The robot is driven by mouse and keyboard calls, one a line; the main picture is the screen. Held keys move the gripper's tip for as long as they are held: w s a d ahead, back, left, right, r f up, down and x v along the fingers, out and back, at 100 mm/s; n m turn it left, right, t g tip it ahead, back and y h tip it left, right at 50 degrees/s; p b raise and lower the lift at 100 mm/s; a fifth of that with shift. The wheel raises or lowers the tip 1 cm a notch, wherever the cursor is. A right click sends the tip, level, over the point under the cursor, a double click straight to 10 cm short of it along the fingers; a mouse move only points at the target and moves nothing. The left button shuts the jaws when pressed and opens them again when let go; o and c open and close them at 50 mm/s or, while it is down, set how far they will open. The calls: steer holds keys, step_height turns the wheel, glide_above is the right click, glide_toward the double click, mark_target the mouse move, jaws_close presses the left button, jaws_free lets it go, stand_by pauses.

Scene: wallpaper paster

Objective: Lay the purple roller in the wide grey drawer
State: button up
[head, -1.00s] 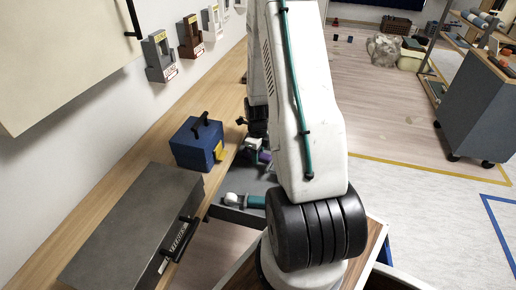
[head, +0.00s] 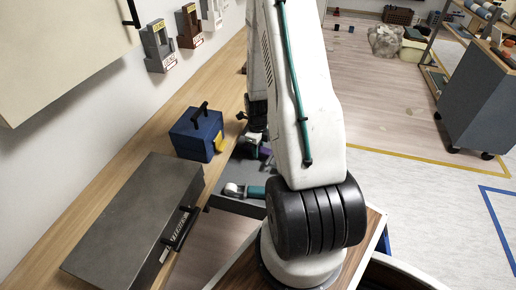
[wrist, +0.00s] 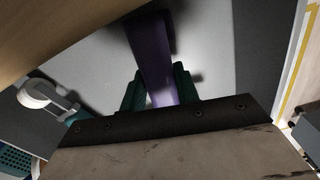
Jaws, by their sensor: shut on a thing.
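The purple roller (wrist: 150,45) runs up the middle of the wrist view, between the two dark green fingers of my gripper (wrist: 158,92). My gripper is shut on it. Its far end is dark and hard to make out. The grey drawer (wrist: 95,55) spreads beneath the roller; I cannot tell whether the roller touches its floor. In the head view the drawer (head: 235,207) stands pulled out beside the wooden bench, partly behind my arm. Only a bit of purple (head: 265,153) shows there.
A white roller with a teal handle (head: 243,190) lies in the drawer's near part; its white head (wrist: 35,94) shows left of my gripper. A blue box (head: 197,135) and a grey metal case (head: 135,220) stand on the bench (head: 160,140).

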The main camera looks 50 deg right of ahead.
steer(key=shift+f, duration=0.6)
steer(key=o, duration=1)
steer(key=shift+c, duration=0.2)
steer(key=shift+r, duration=3.9)
